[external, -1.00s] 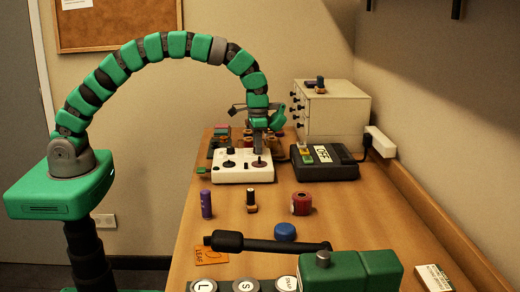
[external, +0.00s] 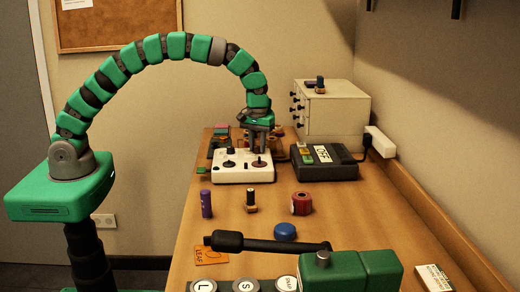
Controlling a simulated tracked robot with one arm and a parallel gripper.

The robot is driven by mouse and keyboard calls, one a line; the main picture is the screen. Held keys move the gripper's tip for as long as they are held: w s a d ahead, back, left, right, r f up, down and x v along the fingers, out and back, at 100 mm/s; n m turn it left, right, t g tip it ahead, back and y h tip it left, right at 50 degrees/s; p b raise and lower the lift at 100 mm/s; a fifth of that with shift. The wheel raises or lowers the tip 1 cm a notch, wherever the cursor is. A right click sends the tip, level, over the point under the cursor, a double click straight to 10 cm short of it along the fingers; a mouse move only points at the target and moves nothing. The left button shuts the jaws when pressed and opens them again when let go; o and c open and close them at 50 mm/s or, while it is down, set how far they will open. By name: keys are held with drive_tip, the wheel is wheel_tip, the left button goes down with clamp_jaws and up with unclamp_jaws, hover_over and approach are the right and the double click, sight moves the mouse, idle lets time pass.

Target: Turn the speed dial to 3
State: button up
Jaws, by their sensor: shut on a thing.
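A white control box (external: 237,178) sits on the table and carries several dark knobs on its top face. My gripper (external: 259,151) points straight down at the rear right of that face, with its fingertips at the box top. It is shut on a dial there, which the fingers hide almost fully. The dial's pointer and its numbers cannot be read from here, so its setting cannot be told. Another knob (external: 229,164) shows at the front left of the box, and one more (external: 258,163) at the front right.
A dark device (external: 325,168) with colored keys stands right of the box, before a white drawer cabinet (external: 337,112). Nearer stand a purple cylinder (external: 206,204), a small dark-topped peg (external: 250,199), a red piece (external: 301,203) and a blue cap (external: 285,231).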

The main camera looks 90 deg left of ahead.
sight(258, 147)
drive_tip(key=n, duration=0.4)
drive_tip(key=shift+n, duration=0.3)
drive_tip(key=n, duration=0.4)
idle(0.3)
drive_tip(key=o, duration=1)
wheel_tip(258, 147, up, 14)
drive_tip(key=shift+f, duration=0.15)
drive_tip(key=shift+w, duration=0.1)
